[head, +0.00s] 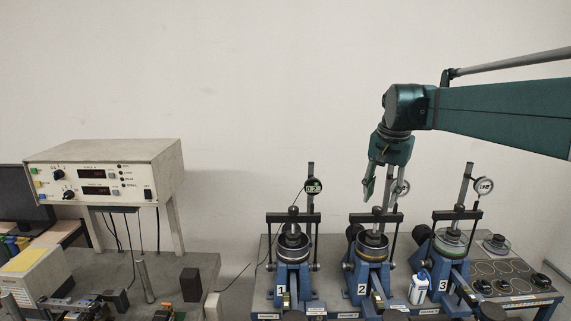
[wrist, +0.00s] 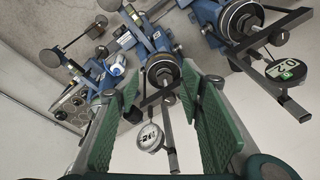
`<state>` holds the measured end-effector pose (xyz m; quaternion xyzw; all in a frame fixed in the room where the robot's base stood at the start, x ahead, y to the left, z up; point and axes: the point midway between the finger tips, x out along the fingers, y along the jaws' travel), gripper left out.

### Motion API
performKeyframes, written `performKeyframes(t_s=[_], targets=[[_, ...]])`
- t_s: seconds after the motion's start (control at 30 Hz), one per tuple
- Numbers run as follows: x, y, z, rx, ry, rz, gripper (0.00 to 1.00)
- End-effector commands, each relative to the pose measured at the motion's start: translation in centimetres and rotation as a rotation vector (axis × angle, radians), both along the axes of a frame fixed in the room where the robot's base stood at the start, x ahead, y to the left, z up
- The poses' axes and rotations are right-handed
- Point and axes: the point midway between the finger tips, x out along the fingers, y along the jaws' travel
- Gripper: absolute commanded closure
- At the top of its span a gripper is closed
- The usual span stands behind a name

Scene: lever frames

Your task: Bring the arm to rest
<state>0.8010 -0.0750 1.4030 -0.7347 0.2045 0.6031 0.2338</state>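My arm reaches in from the right in the head view, with its green gripper (head: 378,192) pointing down above lever frame 2 (head: 372,262). The fingers are beside that frame's upright and dial gauge (head: 401,187); I cannot tell whether they touch. In the wrist view, my gripper (wrist: 163,88) has its two ribbed green pads well apart. A dial gauge (wrist: 150,137) and an upright show between them, seemingly beyond the pads. Nothing looks gripped. Lever frame 1 (head: 291,262) stands to the left and lever frame 3 (head: 446,250) to the right.
A control box (head: 105,172) stands on legs at the left. A small white bottle (head: 418,287) stands between frames 2 and 3. A dark panel with round plates (head: 505,272) lies at the right.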

Motion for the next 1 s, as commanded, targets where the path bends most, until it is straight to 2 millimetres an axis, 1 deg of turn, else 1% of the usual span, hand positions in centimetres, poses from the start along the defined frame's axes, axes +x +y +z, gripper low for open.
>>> performKeyframes(t_s=[0.03,0.47,0.77,1.0], targets=[[-1.1,0.3,-0.3,-0.003,-0.01,0.015,0.62],[-8.9,2.4,-2.6,-0.037,-0.095,0.14,0.62],[-14.4,3.7,-5.1,-0.066,-0.154,0.228,0.62],[-18.8,4.6,-7.6,-0.09,-0.2,0.296,0.62]])
